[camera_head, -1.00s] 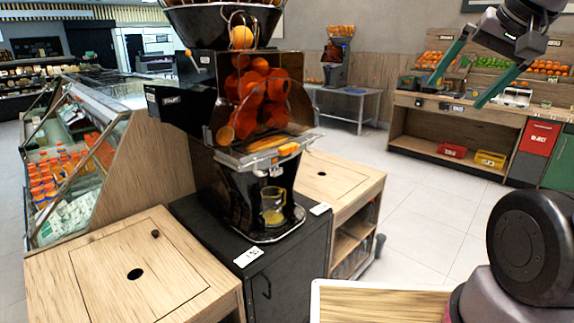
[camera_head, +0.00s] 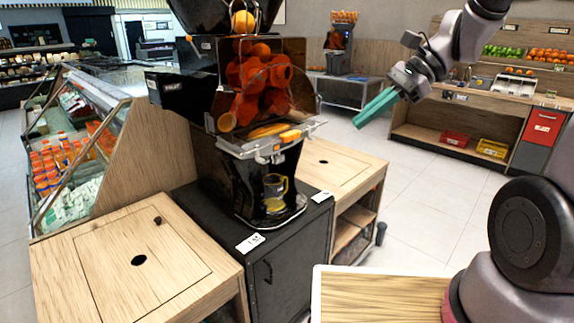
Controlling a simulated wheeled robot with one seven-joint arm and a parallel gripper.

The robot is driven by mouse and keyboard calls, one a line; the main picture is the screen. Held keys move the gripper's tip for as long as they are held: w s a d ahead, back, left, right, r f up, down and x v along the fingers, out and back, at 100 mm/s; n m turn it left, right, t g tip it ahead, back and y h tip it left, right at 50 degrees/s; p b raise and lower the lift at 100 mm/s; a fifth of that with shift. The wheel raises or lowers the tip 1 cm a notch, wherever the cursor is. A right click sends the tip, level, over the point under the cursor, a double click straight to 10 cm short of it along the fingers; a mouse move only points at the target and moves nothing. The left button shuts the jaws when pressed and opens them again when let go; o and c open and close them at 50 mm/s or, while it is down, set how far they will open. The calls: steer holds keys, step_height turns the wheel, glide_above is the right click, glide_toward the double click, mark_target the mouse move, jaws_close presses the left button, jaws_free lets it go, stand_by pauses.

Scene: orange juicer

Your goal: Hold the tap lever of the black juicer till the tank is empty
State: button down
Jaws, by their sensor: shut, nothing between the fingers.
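The black juicer (camera_head: 208,160) stands on a dark cabinet left of centre, with oranges behind its clear front cover. Its tap (camera_head: 272,158) is small, under the grey tray on the front; the lever itself is too small to make out. A clear glass jug (camera_head: 275,192) with some yellow juice stands below the tap on the drip tray. The juice level in the tank cannot be told from here. My gripper (camera_head: 357,122) has teal fingers, is shut and empty, and hangs in the air to the right of the juicer, apart from it, pointing down and left.
A wooden counter (camera_head: 345,172) adjoins the juicer cabinet (camera_head: 290,262) on the right, and another wooden counter (camera_head: 100,290) stands at front left. A wood-topped tray (camera_head: 380,298) is at the bottom. A fruit stand (camera_head: 425,135) and a second juicer (camera_head: 338,50) stand behind. The air between gripper and juicer looks clear.

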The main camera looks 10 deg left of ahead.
mark_target(280, 161)
steer(key=w+a+f+m+t+y, duration=0.2)
steer(key=w+a+f+m+y, duration=0.7)
steer(key=m, duration=0.5)
steer(key=w+f+m+t+h, duration=0.2)
steer(key=w+f+m+t, duration=0.2)
steer(key=f+m, duration=0.4)
steer(key=w+d+f+m+t+h, duration=0.1)
steer(key=w+f+m+t+h, duration=0.1)
steer(key=w+f+m+t, duration=0.2)
step_height(280, 161, down, 4)
steer(key=m+t, duration=0.2)
steer(key=m, duration=0.3)
steer(key=shift+w+d+f, duration=0.2)
steer(key=shift+w, duration=0.2)
steer(key=shift+a, duration=0.1)
steer(key=x, duration=1.4)
steer(key=shift+w, duration=0.15)
